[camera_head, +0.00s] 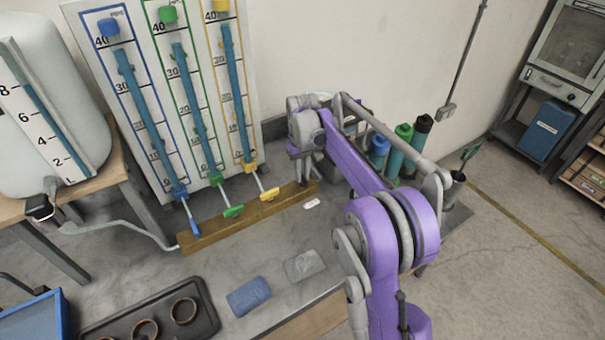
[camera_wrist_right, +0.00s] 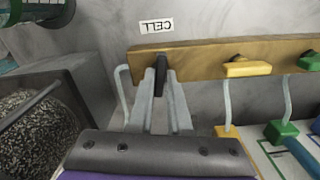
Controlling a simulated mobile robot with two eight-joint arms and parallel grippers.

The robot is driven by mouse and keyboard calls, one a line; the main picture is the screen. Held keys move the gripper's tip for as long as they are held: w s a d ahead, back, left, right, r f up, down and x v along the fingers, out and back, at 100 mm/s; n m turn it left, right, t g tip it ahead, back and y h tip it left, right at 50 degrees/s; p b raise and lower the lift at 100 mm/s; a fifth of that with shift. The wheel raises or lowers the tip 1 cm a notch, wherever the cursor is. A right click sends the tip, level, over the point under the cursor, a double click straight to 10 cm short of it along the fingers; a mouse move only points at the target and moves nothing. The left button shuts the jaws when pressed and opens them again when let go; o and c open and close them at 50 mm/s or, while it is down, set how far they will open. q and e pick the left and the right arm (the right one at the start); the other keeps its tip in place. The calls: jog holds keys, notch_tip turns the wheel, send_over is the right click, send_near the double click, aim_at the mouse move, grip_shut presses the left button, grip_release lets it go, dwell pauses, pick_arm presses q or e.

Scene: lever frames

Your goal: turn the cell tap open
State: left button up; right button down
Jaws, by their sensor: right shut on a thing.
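The cell tap's dark lever (camera_wrist_right: 161,76) sits at the end of the brass-coloured bar (camera_wrist_right: 200,58), by a white label reading CELL (camera_wrist_right: 157,26) that appears upside down in the right wrist view. My right gripper (camera_wrist_right: 160,92) is shut on this lever, one grey finger on each side. The lever stands roughly across the bar. My left gripper is in neither view.
Yellow (camera_head: 269,195), green (camera_head: 234,211) and blue (camera_head: 190,212) taps sit along the bar, below the gauge board (camera_head: 147,98). Several bottles (camera_head: 379,150) stand behind my right arm. A blue cloth (camera_head: 249,296) and dark tray (camera_head: 212,318) lie on the near bench.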

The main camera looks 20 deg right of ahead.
aim_at(303, 177)
jog(key=shift+n, duration=1.1)
jog(key=c, duration=0.9)
grip_release()
jog(key=shift+o, duration=0.2)
notch_tip(303, 177, up, 11)
jog(key=shift+p, duration=0.4)
